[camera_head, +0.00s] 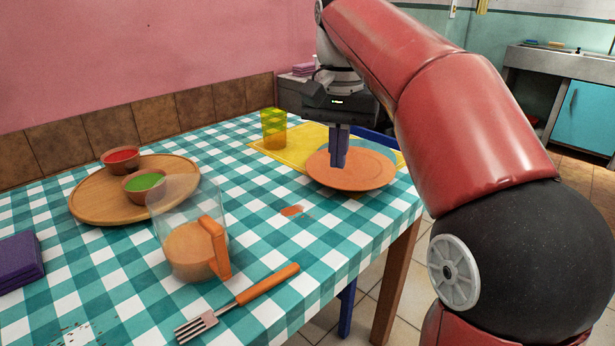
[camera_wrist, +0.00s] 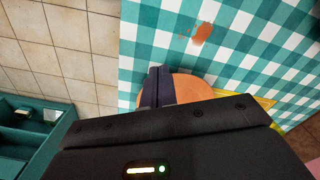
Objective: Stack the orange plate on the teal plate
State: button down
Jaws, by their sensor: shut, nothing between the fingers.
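The orange plate (camera_head: 365,176) is near the table's right edge, at the yellow placemat. A crescent of the teal plate (camera_head: 384,150) shows behind and to the right of it, and the rest is hidden under or behind the orange plate. The orange plate overlaps the teal one off-centre; I cannot tell how fully it rests on it. My gripper (camera_head: 339,164) points down over the orange plate, fingers shut with nothing between them. In the wrist view the shut fingers (camera_wrist: 158,88) stand in front of the orange plate (camera_wrist: 191,89); whether they touch it is unclear.
A yellow-green cup (camera_head: 274,128) stands on the yellow placemat (camera_head: 302,148). A wooden board (camera_head: 92,207) with red and green bowls, a clear pitcher (camera_head: 190,245) with an orange handle, an orange-handled fork (camera_head: 240,300) and a purple stack (camera_head: 18,262) occupy the left and front. An orange stain marks the cloth.

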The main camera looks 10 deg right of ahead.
notch_tip(320, 180, down, 10)
jog(key=b, duration=0.3)
jog(key=shift+w+d+r+p, duration=0.1)
jog(key=shift+w+d+p, duration=0.1)
jog(key=shift+w+d, duration=0.3)
jog(key=shift+w+d+p, duration=0.2)
jog(key=shift+w, duration=0.5)
jog(key=shift+w+d, duration=0.3)
jog(key=shift+w, duration=0.3)
